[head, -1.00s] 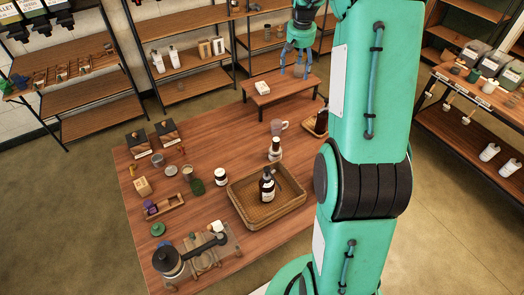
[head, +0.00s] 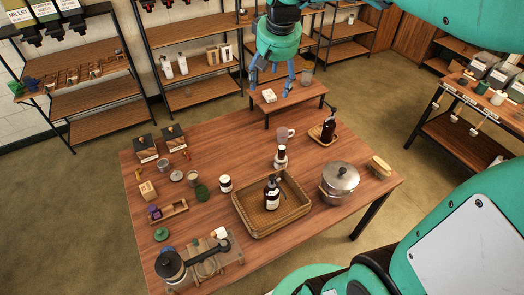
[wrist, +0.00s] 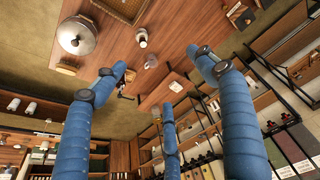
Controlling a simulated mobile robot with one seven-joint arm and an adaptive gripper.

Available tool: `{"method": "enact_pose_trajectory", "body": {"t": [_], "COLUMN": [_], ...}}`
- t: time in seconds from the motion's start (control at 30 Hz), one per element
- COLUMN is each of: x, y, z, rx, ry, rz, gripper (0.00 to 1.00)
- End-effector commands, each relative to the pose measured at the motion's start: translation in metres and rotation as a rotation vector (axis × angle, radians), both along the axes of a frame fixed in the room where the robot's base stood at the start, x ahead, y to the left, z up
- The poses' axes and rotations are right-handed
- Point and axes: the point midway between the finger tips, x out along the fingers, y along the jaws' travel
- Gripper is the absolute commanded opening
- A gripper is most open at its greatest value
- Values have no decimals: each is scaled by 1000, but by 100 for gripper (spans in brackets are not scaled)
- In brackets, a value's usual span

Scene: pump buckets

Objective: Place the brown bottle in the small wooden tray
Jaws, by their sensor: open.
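A brown pump bottle (head: 271,195) with a white label stands upright in the large woven basket (head: 246,222). A second brown bottle (head: 280,160) with a white label stands on the table just behind the basket; it also shows in the wrist view (wrist: 142,38). A third, dark brown bottle (head: 328,129) stands on a small wooden tray (head: 315,132) at the table's back right. A narrow wooden tray (head: 176,211) at left holds a purple item. My gripper (head: 272,88) is open and empty, above the low wooden riser, apart from all bottles.
A steel pot (head: 339,183) and a brush (head: 381,166) are at the table's right. A mug (head: 284,134) stands behind the bottles. The riser (head: 305,96) carries a white block (head: 269,95). Jars, boxes and a grinder (head: 172,266) fill the left side.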

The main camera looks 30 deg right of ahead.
Motion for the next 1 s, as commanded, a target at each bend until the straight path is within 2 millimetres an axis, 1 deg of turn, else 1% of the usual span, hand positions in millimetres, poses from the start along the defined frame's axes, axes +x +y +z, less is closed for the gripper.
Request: {"method": "enact_pose_trajectory", "body": {"t": [0.03,0.2,0.5,0.67,0.8,0.9,1.0], "x": [-13,-50,-118,-155,-185,-203,-218], "y": [11,42,88,108,123,131,137], "z": [4,11,10,3,-7,-14,-20], "rx": [-2,-4,-4,-2,1,4,7], "ry": [-11,-41,-92,-121,-145,-159,-171], "rz": [11,41,93,120,144,160,172], "gripper": [72,72,72,72,72,72,72]}}
